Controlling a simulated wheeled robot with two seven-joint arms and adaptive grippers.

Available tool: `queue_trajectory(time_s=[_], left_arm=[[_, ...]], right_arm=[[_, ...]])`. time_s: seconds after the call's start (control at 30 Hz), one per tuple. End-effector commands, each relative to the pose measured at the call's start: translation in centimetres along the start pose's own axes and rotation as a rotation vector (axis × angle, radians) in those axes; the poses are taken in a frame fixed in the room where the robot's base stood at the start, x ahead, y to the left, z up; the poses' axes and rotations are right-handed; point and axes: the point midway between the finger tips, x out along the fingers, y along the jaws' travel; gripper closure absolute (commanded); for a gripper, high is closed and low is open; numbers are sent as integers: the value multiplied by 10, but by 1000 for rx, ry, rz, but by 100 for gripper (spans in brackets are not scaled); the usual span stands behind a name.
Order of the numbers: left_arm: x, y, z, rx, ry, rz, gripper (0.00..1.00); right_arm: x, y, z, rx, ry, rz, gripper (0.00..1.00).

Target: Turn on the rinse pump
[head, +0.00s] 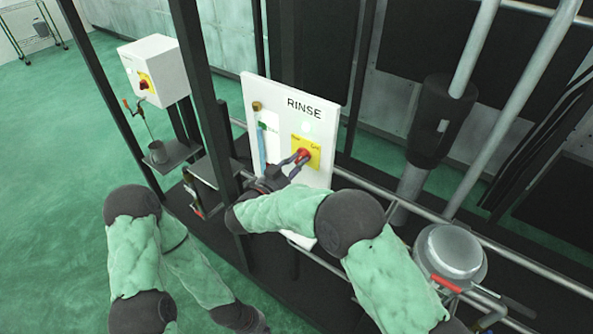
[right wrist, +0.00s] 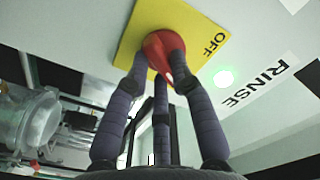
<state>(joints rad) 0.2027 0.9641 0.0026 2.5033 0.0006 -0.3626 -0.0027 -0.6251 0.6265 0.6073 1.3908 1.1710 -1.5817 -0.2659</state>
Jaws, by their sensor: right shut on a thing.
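The white rinse panel (head: 262,92) stands upright with "RINSE" printed at its top. Its red rotary knob (head: 303,155) sits on a yellow plate (head: 313,145). My right gripper (head: 295,166) is shut on the knob. In the right wrist view the fingers (right wrist: 160,72) close around the red knob (right wrist: 160,46), and "OFF" shows on the yellow plate (right wrist: 190,14). A green light (right wrist: 224,78) glows between the plate and the "RINSE" label (right wrist: 254,84). The fingers partly hide the knob, so I cannot tell its exact setting. My left arm hangs low at left; its fingers do not show.
A white box (head: 150,62) with another red knob on yellow stands at the back left, with a metal cup (head: 158,152) below it. Dark posts and grey rails run around the panel. A round metal vessel (head: 450,255) is at the right. Green floor lies open at left.

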Motion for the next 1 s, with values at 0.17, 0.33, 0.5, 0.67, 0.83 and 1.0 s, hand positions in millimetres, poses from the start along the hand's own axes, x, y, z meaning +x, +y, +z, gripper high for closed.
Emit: queue_trajectory(time_s=[0.17, 0.33, 0.5, 0.67, 0.83, 1.0], left_arm=[[5, -2, 0, 0, 0, 0, 100], [4, -2, 0, 0, 1, 0, 100], [4, -2, 0, 0, 1, 0, 100], [4, -2, 0, 0, 1, 0, 100], [4, -2, 0, 0, 1, 0, 100], [4, -2, 0, 0, 1, 0, 100]], right_arm=[[1, 0, 0, 37, 0, 2, 100], [1, 0, -1, 38, 0, 2, 100], [1, 0, -1, 37, 0, 1, 57], [0, 0, 0, 36, 0, 1, 52], [0, 0, 0, 35, 0, 0, 52], [-13, -1, 0, 34, -2, -3, 52]])
